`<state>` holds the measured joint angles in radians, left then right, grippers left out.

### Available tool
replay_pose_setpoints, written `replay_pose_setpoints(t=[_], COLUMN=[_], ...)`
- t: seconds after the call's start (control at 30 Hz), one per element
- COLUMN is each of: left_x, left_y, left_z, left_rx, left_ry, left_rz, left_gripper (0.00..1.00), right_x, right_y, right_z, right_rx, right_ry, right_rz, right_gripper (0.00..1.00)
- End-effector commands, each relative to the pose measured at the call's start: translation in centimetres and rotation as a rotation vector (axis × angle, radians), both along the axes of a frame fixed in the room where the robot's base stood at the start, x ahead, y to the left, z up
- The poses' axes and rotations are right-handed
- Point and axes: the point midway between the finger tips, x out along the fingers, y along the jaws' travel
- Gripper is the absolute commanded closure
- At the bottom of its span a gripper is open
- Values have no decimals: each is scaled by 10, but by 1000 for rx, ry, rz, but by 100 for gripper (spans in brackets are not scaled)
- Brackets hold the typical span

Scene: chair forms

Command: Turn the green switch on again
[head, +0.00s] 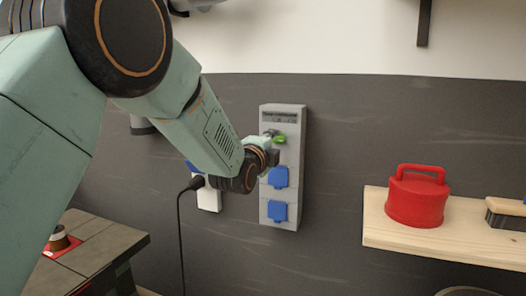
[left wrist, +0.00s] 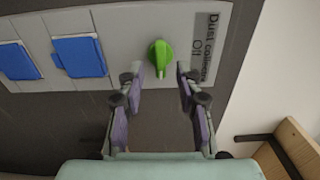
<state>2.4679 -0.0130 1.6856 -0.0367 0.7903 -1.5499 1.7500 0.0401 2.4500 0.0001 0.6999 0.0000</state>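The green switch (head: 280,139) is a small knob near the top of a grey wall box (head: 287,218). In the left wrist view the green switch (left wrist: 160,54) shows whole, beside a label (left wrist: 205,48) reading "Dust collector" with a short word under it, probably "Off". My left gripper (left wrist: 161,68) is open, a fingertip on either side of the knob with a gap to each. I cannot tell whether the tips reach past its face. In the head view the left gripper (head: 271,143) is at the box, its fingers partly hidden. My right gripper is out of view.
Two blue socket covers (head: 278,177) sit below the switch. A white socket (head: 208,195) with a black plug and cable is left of the box. A red container (head: 417,197) and a brush (head: 507,213) rest on a wooden shelf (head: 445,238) at right. A workbench (head: 95,262) stands lower left.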

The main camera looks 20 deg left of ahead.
Motion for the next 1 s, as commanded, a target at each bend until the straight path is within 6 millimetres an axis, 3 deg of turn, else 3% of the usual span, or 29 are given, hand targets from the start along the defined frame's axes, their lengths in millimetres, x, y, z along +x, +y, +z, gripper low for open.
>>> replay_pose_setpoints(t=[0.4,0.6,1.0], left_x=[-66,-89,-99], left_y=[3,3,4], left_z=[2,2,2], left_rx=[-1,-1,0], left_ry=[-2,-4,-5], left_rz=[1,1,1], left_gripper=[65,65,65], right_x=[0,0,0], right_y=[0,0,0], right_z=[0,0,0], right_rx=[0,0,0], right_ry=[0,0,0], right_rz=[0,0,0], right_gripper=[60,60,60])
